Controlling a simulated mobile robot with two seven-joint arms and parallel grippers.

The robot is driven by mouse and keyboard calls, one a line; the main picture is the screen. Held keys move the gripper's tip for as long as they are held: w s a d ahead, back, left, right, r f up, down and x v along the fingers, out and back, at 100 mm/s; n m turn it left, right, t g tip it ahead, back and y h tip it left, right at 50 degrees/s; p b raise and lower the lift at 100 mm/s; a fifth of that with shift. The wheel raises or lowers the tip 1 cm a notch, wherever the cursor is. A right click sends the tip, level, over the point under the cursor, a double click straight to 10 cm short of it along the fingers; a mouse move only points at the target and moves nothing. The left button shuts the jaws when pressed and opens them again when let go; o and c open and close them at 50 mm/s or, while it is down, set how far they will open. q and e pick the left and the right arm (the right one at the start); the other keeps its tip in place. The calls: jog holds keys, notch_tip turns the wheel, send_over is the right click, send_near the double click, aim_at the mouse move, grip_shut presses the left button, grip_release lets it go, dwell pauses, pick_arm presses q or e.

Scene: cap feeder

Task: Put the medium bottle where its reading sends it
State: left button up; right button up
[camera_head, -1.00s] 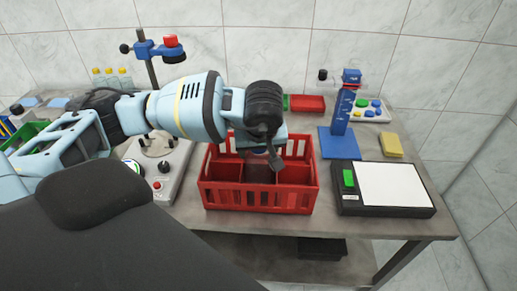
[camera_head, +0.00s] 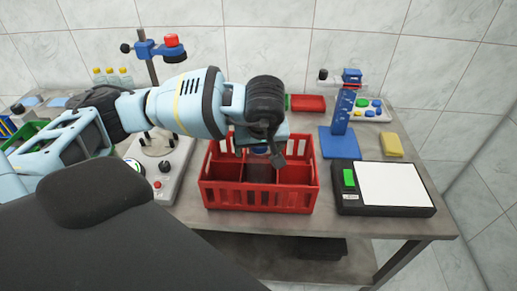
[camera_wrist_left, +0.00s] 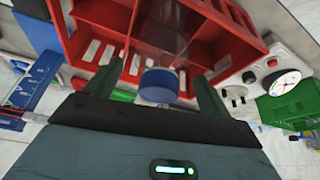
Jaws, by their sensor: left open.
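The bottle, clear with a blue cap (camera_wrist_left: 159,84), stands in a compartment of the red crate (camera_head: 257,199). Its body (camera_head: 261,172) shows dark through the crate in the head view. My left gripper (camera_head: 277,158) is above the crate, pointing down. In the left wrist view its open fingers (camera_wrist_left: 157,72) are on either side of the blue cap, apart from it. The gripper hides part of the bottle's top in the head view. My right gripper is not in view.
Left are a grey device (camera_head: 170,180) and several yellow-capped bottles (camera_head: 112,77).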

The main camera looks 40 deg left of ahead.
pick_arm(q)
jog(key=v, duration=1.1)
jog(key=shift+d, duration=0.1)
